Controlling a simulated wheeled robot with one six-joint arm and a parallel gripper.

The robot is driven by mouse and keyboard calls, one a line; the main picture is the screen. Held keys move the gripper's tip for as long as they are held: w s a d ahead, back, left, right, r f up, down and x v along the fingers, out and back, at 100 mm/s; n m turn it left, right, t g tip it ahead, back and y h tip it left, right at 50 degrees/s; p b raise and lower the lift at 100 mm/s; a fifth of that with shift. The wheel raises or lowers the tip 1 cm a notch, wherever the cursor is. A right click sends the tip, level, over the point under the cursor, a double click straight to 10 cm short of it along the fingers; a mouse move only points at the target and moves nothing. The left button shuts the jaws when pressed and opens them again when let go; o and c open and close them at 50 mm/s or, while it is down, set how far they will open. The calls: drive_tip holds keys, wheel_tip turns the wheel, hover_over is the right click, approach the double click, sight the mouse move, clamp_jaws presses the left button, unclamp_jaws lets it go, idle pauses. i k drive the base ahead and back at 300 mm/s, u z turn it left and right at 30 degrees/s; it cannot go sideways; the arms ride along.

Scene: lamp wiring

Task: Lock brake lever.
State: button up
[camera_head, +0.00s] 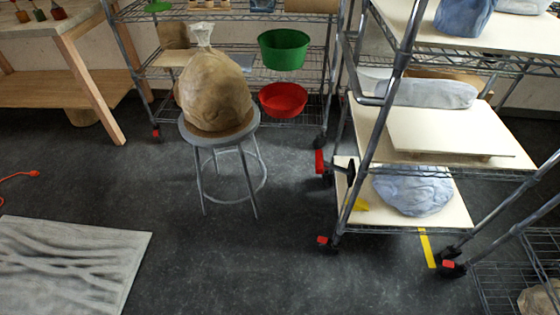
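Several casters with red brake levers show at the feet of the wire racks. On the near cart, one red lever (322,240) is at the front-left caster and another (448,264) at the front-right caster. A taller, upright red piece (320,162) is beside a black caster further back on that cart's left side. The back rack has a small red lever (155,133) at its left caster. The levers are too small to tell locked from unlocked. My gripper is not in view.
A stool (217,136) bearing a bagged brown lump (214,90) stands left of the near cart (376,145). A grey patterned panel (70,265) lies on the floor at lower left, near an orange cord (18,176). The dark floor (240,260) between is clear.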

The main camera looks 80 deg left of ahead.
sight(320, 163)
drive_tip(key=u, duration=2.15)
drive_tip(key=k, duration=0.35)
drive_tip(key=u, duration=0.45)
drive_tip(key=i, duration=0.5)
drive_tip(key=k, duration=0.2)
drive_tip(key=z, duration=0.05)
